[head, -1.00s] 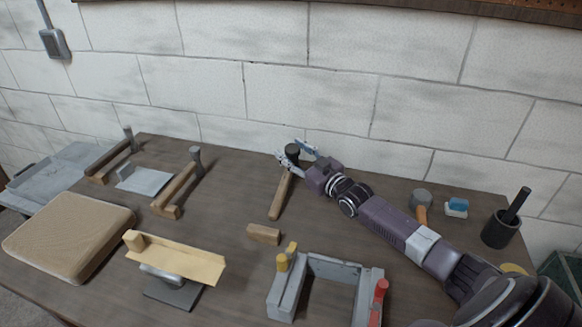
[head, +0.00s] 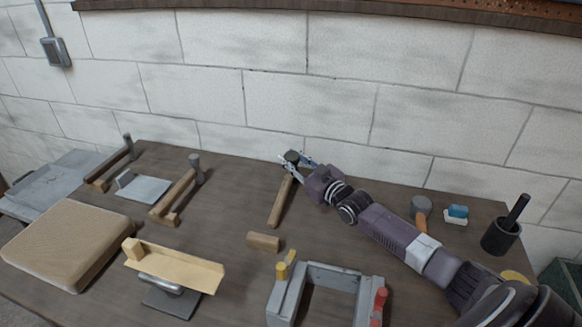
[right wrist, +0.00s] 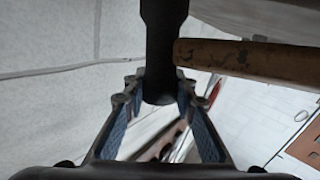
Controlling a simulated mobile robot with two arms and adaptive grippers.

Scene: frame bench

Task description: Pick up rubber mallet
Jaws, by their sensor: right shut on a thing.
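The rubber mallet has a black head (head: 291,157) and a wooden handle (head: 281,200); it is at the back middle of the bench, handle pointing toward the front. My right gripper (head: 297,162) reaches it from the right and is shut on the black head. In the right wrist view the dark head (right wrist: 162,45) is between the blue-padded fingers (right wrist: 158,98), and the wooden handle (right wrist: 250,58) extends to the right. I cannot tell whether the mallet touches the bench. My left gripper is not in view.
A wooden block (head: 263,242) lies in front of the mallet. A grey frame (head: 325,272) with yellow and red parts stands nearer. A grey-headed tool (head: 421,204), a blue-and-white item (head: 456,214) and a black cup (head: 501,237) are right.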

